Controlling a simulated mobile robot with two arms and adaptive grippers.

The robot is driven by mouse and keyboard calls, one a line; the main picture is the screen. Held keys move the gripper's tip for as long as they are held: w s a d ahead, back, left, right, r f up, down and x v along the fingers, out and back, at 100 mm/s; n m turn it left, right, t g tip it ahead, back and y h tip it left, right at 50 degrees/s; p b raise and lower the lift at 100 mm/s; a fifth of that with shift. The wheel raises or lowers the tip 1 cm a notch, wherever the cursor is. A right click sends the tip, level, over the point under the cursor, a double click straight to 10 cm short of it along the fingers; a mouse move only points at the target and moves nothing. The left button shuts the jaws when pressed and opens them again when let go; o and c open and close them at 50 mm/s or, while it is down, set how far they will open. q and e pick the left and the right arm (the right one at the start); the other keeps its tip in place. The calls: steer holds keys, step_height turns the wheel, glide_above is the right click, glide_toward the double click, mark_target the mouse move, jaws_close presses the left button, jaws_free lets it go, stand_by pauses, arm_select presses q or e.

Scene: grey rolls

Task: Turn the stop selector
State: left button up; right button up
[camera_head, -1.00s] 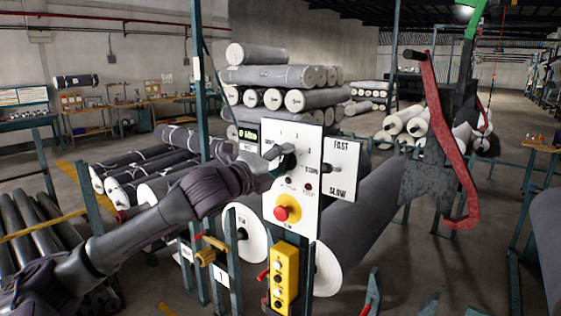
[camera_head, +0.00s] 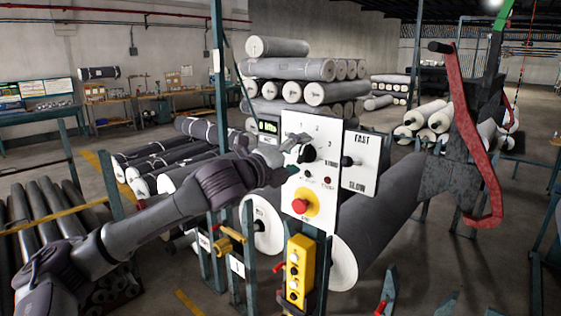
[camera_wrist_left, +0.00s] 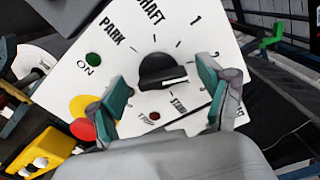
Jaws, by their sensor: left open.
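The stop selector is a black rotary knob (camera_head: 308,154) on a white upright control panel (camera_head: 325,205). In the left wrist view the knob (camera_wrist_left: 162,70) lies between the two teal fingers, with printed marks PARK, SHAFT and numbers around it. My left gripper (camera_wrist_left: 164,92) is open, one finger on each side of the knob with visible gaps. In the head view my left gripper (camera_head: 290,160) reaches the panel from the left and partly covers the knob's surroundings. Which mark the knob points to is unclear. My right gripper is not in view.
A red stop button on yellow (camera_head: 300,206) sits below the knob. A FAST/SLOW plate (camera_head: 360,165) with a black knob is to the right. A yellow button box (camera_head: 299,270) hangs below.

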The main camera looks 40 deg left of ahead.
arm_select(q)
steer(key=s, duration=1.1)
steer(key=shift+a, duration=0.35)
